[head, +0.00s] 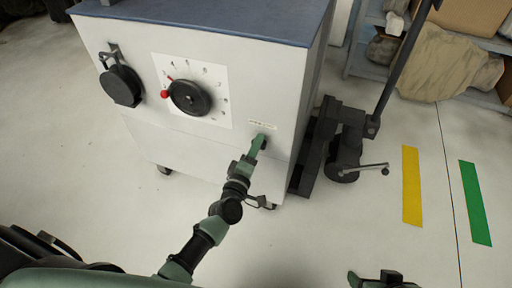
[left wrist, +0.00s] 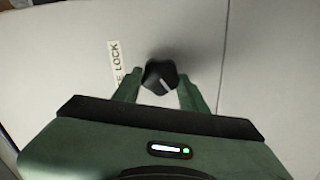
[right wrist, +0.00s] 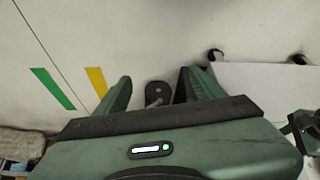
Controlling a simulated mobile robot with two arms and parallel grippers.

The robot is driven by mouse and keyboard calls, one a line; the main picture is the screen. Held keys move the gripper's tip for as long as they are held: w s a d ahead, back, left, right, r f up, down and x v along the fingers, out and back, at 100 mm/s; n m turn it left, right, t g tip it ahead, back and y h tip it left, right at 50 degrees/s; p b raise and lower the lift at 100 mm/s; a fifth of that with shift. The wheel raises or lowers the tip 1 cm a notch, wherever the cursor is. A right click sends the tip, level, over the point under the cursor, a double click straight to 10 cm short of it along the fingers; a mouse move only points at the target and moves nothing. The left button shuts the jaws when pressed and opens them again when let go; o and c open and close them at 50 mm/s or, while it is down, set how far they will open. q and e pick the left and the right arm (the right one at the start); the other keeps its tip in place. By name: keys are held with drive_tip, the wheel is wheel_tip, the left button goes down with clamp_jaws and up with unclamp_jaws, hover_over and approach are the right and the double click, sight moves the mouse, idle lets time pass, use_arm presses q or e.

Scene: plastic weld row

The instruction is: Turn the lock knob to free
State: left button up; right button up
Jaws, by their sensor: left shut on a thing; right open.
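The lock knob (left wrist: 158,72) is a small black knob with a white pointer line, on the light front panel of the cabinet (head: 150,142). A white label strip (left wrist: 115,62) beside it shows the word LOCK; its lower end is partly hidden. In the left wrist view the pointer line is slanted. My left gripper (head: 261,141) is shut on the knob, one finger on each side. In the head view the fingers mostly hide the knob. My right gripper (right wrist: 157,88) is open and empty over the floor, with its fingers apart; it shows at the bottom right of the head view (head: 382,280).
The panel also holds a large black dial (head: 190,97) with a red-tipped pointer and a black round part (head: 121,86). A dark wheeled stand (head: 345,150) stands right of the cabinet. Yellow (head: 411,186) and green (head: 475,203) floor strips lie further right. Shelves are behind.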

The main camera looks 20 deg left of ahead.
use_arm(q)
drive_tip(key=shift+n, duration=1.4)
use_arm(e)
drive_tip(key=shift+w+a+r+t, duration=0.15)
drive_tip(key=shift+w+t, duration=0.1)
drive_tip(key=shift+w, duration=0.2)
drive_tip(key=shift+w+a+r+t, duration=0.2)
drive_tip(key=shift+w+t, duration=0.1)
drive_tip(key=shift+w, duration=0.2)
drive_tip(key=shift+w+a+r+t, duration=0.15)
drive_tip(key=shift+w+t, duration=0.1)
drive_tip(key=shift+w, duration=0.2)
use_arm(q)
drive_tip(key=shift+f, duration=0.1)
drive_tip(key=o, duration=1.4)
drive_tip(key=shift+c, duration=0.2)
drive_tip(key=s, duration=0.8)
drive_tip(key=shift+a, duration=0.15)
use_arm(e)
drive_tip(key=s+g, duration=0.1)
drive_tip(key=s+d+f+g, duration=0.1)
drive_tip(key=s, duration=0.3)
drive_tip(key=shift+d+f+g, duration=0.3)
drive_tip(key=shift+d+g, duration=0.05)
drive_tip(key=shift+g, duration=0.05)
use_arm(q)
drive_tip(key=shift+w, duration=0.1)
